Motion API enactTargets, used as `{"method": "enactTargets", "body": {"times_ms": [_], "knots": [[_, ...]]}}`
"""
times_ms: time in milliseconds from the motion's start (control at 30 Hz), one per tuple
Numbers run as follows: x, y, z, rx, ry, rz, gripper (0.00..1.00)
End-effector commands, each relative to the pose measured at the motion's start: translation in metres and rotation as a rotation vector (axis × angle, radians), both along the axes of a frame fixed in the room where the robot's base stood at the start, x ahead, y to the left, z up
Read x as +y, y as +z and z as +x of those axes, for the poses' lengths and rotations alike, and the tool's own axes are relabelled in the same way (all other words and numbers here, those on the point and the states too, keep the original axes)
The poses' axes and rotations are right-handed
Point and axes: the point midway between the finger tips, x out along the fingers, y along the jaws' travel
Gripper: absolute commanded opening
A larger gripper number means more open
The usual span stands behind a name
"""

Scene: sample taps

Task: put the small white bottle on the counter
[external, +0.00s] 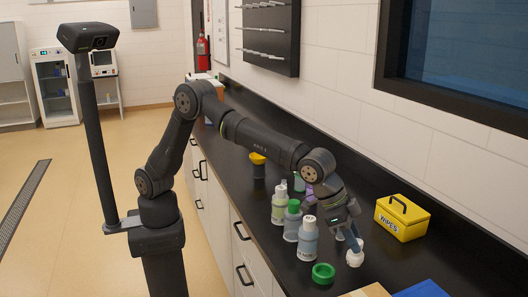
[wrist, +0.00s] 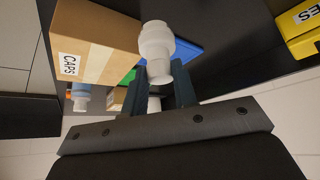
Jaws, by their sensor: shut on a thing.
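The small white bottle (external: 355,255) is at the tips of my gripper (external: 350,236), over the black counter (external: 289,262) in the external view. In the wrist view the white bottle (wrist: 157,45) shows at the finger ends, and my gripper (wrist: 163,85) is shut on it. The bottle is at or close above the counter; I cannot tell whether it touches.
A yellow WIPES box (external: 402,217) is to the right. In the wrist view a cardboard CAPS box (wrist: 95,45) and a blue thing (wrist: 187,50) are close.

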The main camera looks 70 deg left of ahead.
Motion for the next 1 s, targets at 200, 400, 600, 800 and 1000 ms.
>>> {"method": "enactTargets", "body": {"times_ms": [200,400,600,800,1000], "knots": [[0.012,-0.031,0.05,0.002,0.007,0.001,0.03],[0.02,-0.054,0.088,0.0,0.004,0.0,0.03],[0.022,-0.063,0.103,0.0,0.002,-0.001,0.03],[0.023,-0.087,0.102,0.002,0.002,0.002,0.03],[0.022,-0.103,0.102,0.0,0.003,-0.002,0.03]]}}
